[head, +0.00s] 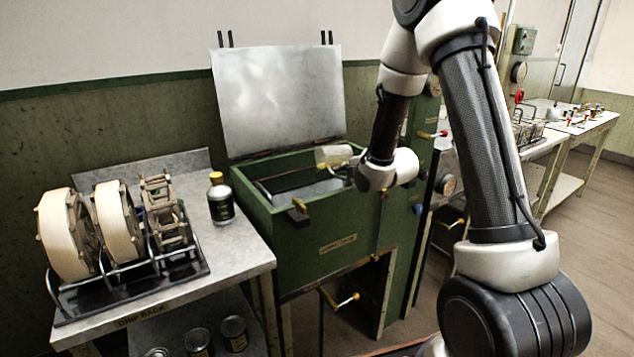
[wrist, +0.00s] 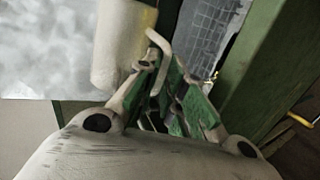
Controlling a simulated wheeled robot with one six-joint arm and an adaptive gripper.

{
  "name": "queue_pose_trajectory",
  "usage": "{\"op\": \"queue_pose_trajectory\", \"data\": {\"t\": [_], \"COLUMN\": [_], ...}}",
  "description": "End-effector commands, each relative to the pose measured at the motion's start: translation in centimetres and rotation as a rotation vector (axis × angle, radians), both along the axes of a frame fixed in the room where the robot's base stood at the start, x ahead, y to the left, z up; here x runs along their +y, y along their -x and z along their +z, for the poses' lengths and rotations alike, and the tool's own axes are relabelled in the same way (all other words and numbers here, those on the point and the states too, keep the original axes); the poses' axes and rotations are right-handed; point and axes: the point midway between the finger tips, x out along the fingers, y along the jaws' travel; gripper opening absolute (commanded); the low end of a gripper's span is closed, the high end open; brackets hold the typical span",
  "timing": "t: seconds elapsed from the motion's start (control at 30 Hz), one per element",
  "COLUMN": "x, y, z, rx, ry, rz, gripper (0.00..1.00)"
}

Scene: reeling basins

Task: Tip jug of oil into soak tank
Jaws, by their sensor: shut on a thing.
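The soak tank (head: 330,250) is a green box with its grey metal lid (head: 278,100) raised. The jug (head: 334,153), a pale cream vessel, is above the tank's opening towards the back right. It looks tipped well over in the head view. In the wrist view the jug (wrist: 122,45) shows as a pale cylinder with a handle (wrist: 163,58) between my fingers. My gripper (wrist: 165,92) is shut on this handle; in the head view the wrist hides most of the fingers. The jug's mouth and any oil stream cannot be made out.
A metal table (head: 215,262) stands left of the tank, with a rack of cream reels (head: 120,225) and a dark bottle (head: 221,198) on it. Several tins are on its lower shelf. A dark mesh (wrist: 205,38) and the green tank wall (wrist: 268,70) are close in the wrist view.

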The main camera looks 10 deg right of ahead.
Motion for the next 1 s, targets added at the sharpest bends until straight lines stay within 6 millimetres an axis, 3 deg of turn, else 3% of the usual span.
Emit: {"op": "queue_pose_trajectory", "data": {"t": [1.0], "x": [0.15], "y": [0.02], "z": [0.12], "rx": [-0.031], "ry": [0.118], "rz": [0.001], "gripper": [0.0]}}
